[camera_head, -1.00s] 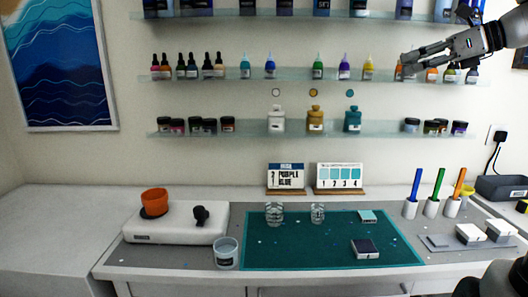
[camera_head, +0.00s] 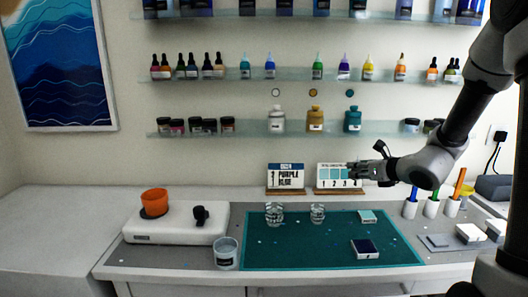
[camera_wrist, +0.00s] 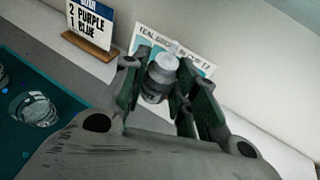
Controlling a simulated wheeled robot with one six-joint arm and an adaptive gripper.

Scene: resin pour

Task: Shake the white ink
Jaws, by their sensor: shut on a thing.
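My gripper (camera_head: 366,167) is in front of the numbered card at the back of the bench, above the tabletop. In the wrist view my gripper (camera_wrist: 160,85) is shut on a small bottle, apparently the white ink (camera_wrist: 161,72). The bottle has a pale, whitish top and a dark label too small to read. The fingers hide its sides, and it looks roughly upright between them.
The numbered card (camera_head: 335,173) and the purple-blue card (camera_head: 286,177) stand at the back. Two clear cups (camera_head: 274,213) are on the teal mat (camera_head: 310,251). Colored sticks in white holders (camera_head: 431,207) stand right of my gripper. Shelves (camera_head: 300,75) hold several bottles.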

